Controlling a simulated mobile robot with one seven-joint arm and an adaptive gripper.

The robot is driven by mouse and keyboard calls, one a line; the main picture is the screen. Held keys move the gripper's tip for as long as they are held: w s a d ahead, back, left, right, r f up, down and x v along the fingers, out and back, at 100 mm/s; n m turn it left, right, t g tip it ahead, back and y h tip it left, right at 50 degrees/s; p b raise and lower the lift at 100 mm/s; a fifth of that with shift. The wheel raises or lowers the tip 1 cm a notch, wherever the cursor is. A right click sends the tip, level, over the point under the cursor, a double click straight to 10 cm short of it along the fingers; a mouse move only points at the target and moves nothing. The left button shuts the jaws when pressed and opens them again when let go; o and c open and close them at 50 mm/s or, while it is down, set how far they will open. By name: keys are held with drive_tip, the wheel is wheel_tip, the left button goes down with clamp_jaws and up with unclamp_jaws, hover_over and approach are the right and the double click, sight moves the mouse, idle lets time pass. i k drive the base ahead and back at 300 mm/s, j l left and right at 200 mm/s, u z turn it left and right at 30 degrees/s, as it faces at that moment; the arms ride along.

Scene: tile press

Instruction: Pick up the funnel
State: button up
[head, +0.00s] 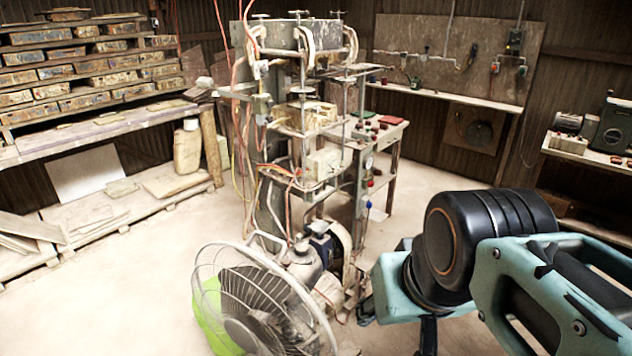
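I cannot make out a funnel for certain. A bright lime-green object (211,318) shows at the lower middle, partly hidden by the wire cage of a fan; I cannot tell whether it is the funnel. My teal and black arm fills the lower right. My gripper's fingertips cannot be made out, so its state does not show.
The fan (262,305) stands on the floor before a tall press machine (305,130) with hoses. Shelves of tiles (85,65) line the left wall. A workbench (590,158) with machines stands at right. Pale floor (110,290) is clear at the lower left.

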sight(319, 226)
drive_tip(key=z, duration=0.35)
drive_tip(key=i+l+z, duration=0.2)
drive_tip(key=l, duration=0.25)
drive_tip(key=i+l+z, duration=0.25)
drive_tip(key=l, duration=0.2)
drive_tip(key=i+l+z, duration=0.2)
drive_tip(key=l, duration=0.2)
drive_tip(key=i+l+z, duration=0.15)
drive_tip(key=i, duration=0.25)
drive_tip(key=i+l+z, duration=0.15)
drive_tip(key=i+l, duration=0.15)
drive_tip(key=i, duration=0.15)
drive_tip(key=i+u, duration=0.35)
drive_tip(key=i+l+u, duration=0.15)
drive_tip(key=i+u, duration=0.25)
drive_tip(key=i, duration=0.15)
drive_tip(key=i+u, duration=0.2)
drive_tip(key=u, duration=0.15)
drive_tip(key=i+u, duration=0.2)
drive_tip(key=u, duration=0.15)
drive_tip(key=i+u, duration=0.15)
drive_tip(key=u, duration=0.25)
drive_tip(key=i+u, duration=0.15)
drive_tip(key=u, duration=0.2)
drive_tip(key=i+l+u, duration=0.1)
drive_tip(key=u, duration=0.3)
drive_tip(key=i+l+u, duration=0.1)
drive_tip(key=u, duration=0.25)
